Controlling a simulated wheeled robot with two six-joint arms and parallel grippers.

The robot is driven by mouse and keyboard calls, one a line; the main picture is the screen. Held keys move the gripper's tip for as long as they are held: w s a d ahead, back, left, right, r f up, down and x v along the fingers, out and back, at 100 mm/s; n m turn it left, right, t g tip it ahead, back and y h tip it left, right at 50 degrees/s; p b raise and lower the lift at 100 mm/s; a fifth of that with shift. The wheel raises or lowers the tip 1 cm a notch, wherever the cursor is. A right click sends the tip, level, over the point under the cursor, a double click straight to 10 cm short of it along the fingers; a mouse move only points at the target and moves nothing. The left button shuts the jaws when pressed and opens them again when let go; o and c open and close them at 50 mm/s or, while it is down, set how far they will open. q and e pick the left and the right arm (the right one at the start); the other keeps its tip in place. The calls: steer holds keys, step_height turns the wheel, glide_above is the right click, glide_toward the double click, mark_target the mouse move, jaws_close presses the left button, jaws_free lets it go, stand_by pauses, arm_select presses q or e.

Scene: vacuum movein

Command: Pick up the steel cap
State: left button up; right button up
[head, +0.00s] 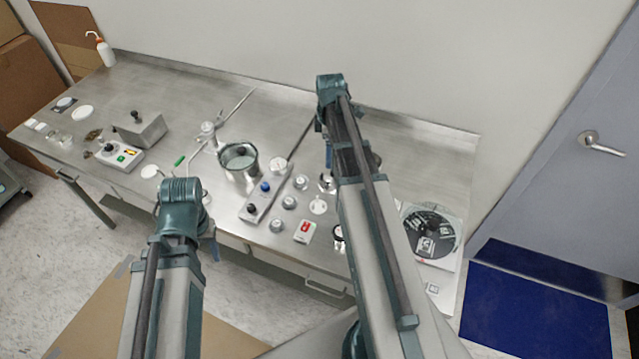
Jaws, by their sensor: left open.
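Several small grey, round, cap-like pieces stand on the steel bench right of a control box; I cannot tell which is the steel cap. One small round piece (301,182) is farthest back, a middle piece (289,202) is in front of it, and a front piece (276,226) is nearest the bench edge. My left gripper (213,246) hangs below its arm's wrist, left of these pieces and apart from them. It is open and mostly hidden by the arm. My right arm crosses the bench right of the pieces; its gripper is hidden.
The control box (263,198) with knobs lies left of the pieces, and a steel pot (238,161) stands behind it. A red-and-white box (305,231) is at the front right. A black disc (429,235) lies at the right end. The bench's back strip is mostly clear.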

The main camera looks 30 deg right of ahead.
steer(key=b, duration=0.9)
glide_above(330, 179)
steer(key=f, duration=0.6)
steer(key=a+f, duration=0.1)
steer(key=f, duration=0.2)
steer(key=shift+r, duration=0.1)
steer(key=shift+d, duration=0.1)
steer(key=f+b, duration=0.5)
steer(key=shift+d+f, duration=0.1)
steer(key=shift+d, duration=0.2)
steer(key=c, duration=1.2)
